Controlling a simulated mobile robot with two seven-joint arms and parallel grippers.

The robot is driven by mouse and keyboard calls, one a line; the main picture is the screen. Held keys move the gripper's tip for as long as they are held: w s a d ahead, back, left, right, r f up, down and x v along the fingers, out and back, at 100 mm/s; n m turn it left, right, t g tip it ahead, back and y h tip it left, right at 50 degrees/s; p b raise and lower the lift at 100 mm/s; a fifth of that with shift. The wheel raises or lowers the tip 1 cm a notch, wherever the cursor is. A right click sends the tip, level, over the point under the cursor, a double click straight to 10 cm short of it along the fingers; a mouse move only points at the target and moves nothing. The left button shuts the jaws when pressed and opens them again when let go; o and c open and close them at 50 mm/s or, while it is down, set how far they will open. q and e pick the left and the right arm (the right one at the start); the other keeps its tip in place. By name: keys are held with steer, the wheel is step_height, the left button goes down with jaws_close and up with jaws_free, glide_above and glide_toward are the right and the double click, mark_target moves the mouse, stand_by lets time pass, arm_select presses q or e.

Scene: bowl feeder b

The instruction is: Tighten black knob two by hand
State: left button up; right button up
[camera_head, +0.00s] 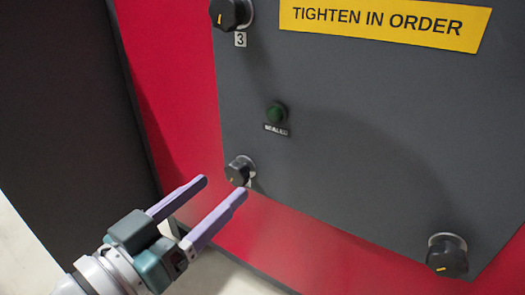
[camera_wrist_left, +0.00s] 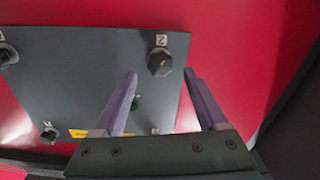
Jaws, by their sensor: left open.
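Black knob two (camera_head: 238,172) is on the lower left of the dark grey panel (camera_head: 340,150) in the head view. In the left wrist view this knob (camera_wrist_left: 159,64) has the label "2" beside it. My left gripper (camera_head: 223,186) is open and empty, its two lilac fingers pointing up at the knob from the lower left. In the left wrist view the knob lies in line with the gap between the fingertips (camera_wrist_left: 161,74). The fingers look short of the knob; I cannot tell the exact distance. My right gripper is not in view.
Knob three (camera_head: 230,13) is at upper left, another black knob (camera_head: 447,256) at lower right. A green lamp (camera_head: 277,113) marked "SEALED" sits above knob two. A yellow sign (camera_head: 385,20) reads "TIGHTEN IN ORDER". Red housing (camera_head: 178,90) surrounds the panel.

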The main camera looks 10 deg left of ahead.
mark_target(233, 177)
arm_select(q)
steer(key=b+x, duration=0.1)
steer(key=x, duration=0.3)
steer(key=shift+w, duration=0.1)
jaws_close()
stand_by(0.5)
